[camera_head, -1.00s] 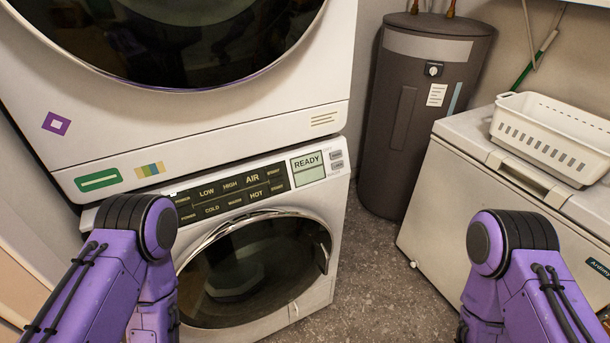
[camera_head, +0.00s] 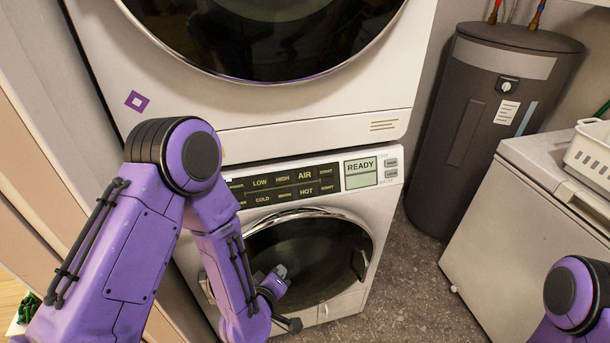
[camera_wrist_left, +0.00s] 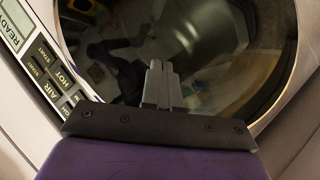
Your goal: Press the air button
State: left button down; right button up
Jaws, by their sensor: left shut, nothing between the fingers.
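The air button (camera_head: 306,175), labelled AIR, is in the top row of the dark button panel on the lower machine (camera_head: 385,200). In the left wrist view the AIR label (camera_wrist_left: 51,91) shows tilted at the left edge. My left gripper (camera_head: 280,271) is in front of the round door, below the button panel and apart from the air button. In the left wrist view its grey fingers (camera_wrist_left: 159,70) are together and empty, over the dark door glass. Only part of my right arm shows at the lower right; its gripper is out of view.
The button panel (camera_head: 285,187) also has LOW, HIGH, HOT and other labels, with a READY display (camera_head: 360,172) to its right. The upper machine (camera_head: 300,136) stands above. A grey tank (camera_head: 490,120) and a white chest (camera_head: 530,220) stand at right, with bare floor between.

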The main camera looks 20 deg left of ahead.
aim_at(304, 175)
pick_arm(q)
jog(key=w+d+r+n+t, duration=0.2)
jog(key=w+d+r+t, duration=0.1)
jog(key=r, duration=0.7)
jog(key=w+d+r+n+t+h, duration=0.1)
jog(key=w+d+r+n+t, duration=0.2)
jog(key=w+r, duration=0.3)
notch_tip(304, 175, up, 5)
jog(key=shift+d+r+t, duration=0.1)
jog(key=shift+d+t, duration=0.15)
jog(key=shift+t, duration=0.35)
jog(key=shift+w+a+f+b, duration=0.3)
jog(key=shift+w+a+f, duration=0.4)
jog(key=shift+w, duration=0.45)
jog(key=shift+w+a+f+b, duration=0.3)
jog(key=shift+w+a+f, duration=0.2)
jog(key=shift+w+a, duration=0.5)
jog(key=shift+w+a+f+b, duration=0.3)
jog(key=shift+w+a+f, duration=0.3)
jog(key=shift+w, duration=0.65)
jog(key=shift+w+a+f, duration=0.2)
jog(key=shift+w, duration=0.1)
